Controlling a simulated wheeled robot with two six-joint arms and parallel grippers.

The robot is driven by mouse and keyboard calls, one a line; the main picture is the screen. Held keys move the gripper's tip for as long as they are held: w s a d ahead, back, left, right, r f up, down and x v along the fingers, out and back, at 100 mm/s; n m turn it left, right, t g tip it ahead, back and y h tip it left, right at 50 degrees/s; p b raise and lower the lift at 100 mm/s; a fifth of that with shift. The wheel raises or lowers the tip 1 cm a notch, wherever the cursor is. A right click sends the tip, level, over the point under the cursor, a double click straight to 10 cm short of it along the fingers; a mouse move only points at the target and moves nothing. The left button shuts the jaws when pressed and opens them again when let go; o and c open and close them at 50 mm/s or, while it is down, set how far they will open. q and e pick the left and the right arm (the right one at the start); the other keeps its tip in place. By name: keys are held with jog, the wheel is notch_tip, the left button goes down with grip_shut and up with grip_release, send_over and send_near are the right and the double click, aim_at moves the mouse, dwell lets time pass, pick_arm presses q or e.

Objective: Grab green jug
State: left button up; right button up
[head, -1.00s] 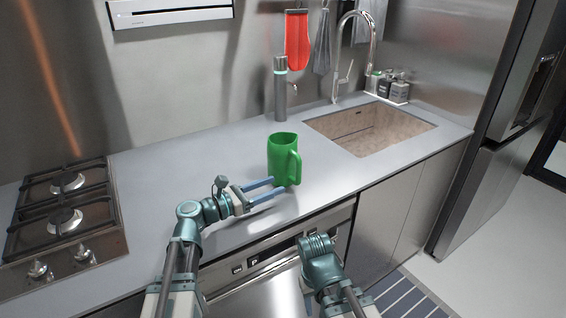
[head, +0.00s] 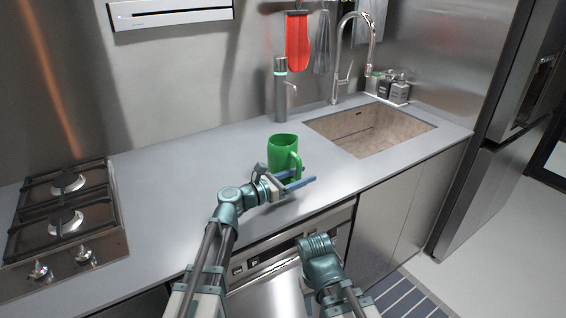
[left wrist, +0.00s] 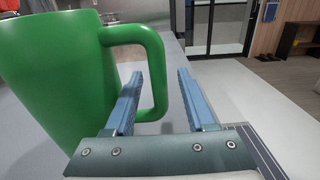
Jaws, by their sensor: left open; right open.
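The green jug (head: 281,155) stands upright on the grey counter, in front of the sink's left side. Its handle (head: 295,162) faces right and toward the front. My left gripper (head: 300,177) is open at the handle, low beside the jug. In the left wrist view the jug (left wrist: 55,75) fills the left side. Its handle (left wrist: 160,75) shows between the two blue fingers of my left gripper (left wrist: 160,85). The left finger overlaps the handle's opening; I cannot tell whether it passes through. Of my right arm, only links show at the bottom; its fingers are not visible.
A sink (head: 372,130) with a curved tap (head: 372,30) is at the right back. A grey bottle (head: 281,95) stands behind the jug. A gas hob (head: 66,210) is at the far left. The counter (head: 180,165) between hob and jug is clear.

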pick_arm(q)
jog(key=shift+x, duration=1.1)
grip_shut()
dwell(0.5)
